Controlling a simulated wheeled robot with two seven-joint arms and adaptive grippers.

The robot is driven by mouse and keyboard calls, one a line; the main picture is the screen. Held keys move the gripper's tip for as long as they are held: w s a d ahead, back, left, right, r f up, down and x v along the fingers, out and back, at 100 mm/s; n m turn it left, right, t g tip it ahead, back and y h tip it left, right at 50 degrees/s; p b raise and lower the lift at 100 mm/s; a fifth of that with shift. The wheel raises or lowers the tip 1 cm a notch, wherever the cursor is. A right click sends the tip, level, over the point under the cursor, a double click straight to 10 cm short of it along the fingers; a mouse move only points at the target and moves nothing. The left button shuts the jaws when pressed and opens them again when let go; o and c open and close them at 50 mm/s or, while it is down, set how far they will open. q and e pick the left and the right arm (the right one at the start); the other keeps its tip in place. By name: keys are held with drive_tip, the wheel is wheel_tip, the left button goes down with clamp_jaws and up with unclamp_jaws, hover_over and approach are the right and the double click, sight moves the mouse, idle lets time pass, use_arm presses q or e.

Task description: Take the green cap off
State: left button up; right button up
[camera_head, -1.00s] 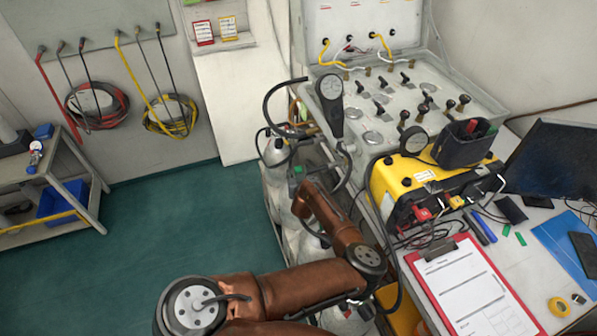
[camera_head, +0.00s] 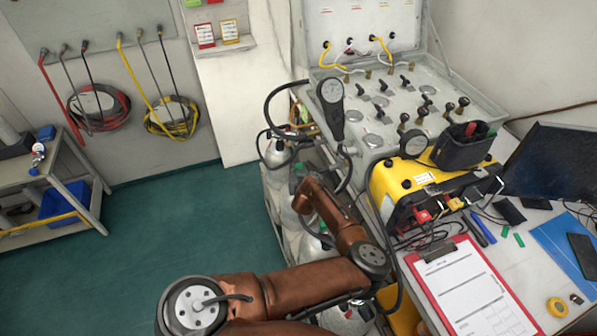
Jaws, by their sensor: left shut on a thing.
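The green cap (camera_head: 299,167) is a small green spot among the pale gas cylinders (camera_head: 275,152) left of the panel, in the head view. My left gripper (camera_head: 297,182) is at the end of the brown arm, beside these cylinders. It is shut on the green cap, though its fingers are small, dark and mostly hidden by my wrist. A second green spot (camera_head: 323,228) shows lower down, between my arm and the cylinders. My right gripper is not in view.
A grey valve panel case (camera_head: 385,100) and a yellow unit (camera_head: 400,185) stand right of the cylinders. A red clipboard (camera_head: 465,290) lies on the table. The green floor at left is clear.

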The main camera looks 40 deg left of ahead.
sight(297, 167)
use_arm(q)
drive_tip(key=s+d+r+p, duration=0.4)
drive_tip(key=s+d+r, duration=0.3)
drive_tip(key=s+r, duration=0.2)
drive_tip(key=s, duration=0.2)
drive_tip(key=shift+s+d+r+p, duration=0.3)
drive_tip(key=shift+s+r+p, duration=0.05)
drive_tip(key=shift+r, duration=0.05)
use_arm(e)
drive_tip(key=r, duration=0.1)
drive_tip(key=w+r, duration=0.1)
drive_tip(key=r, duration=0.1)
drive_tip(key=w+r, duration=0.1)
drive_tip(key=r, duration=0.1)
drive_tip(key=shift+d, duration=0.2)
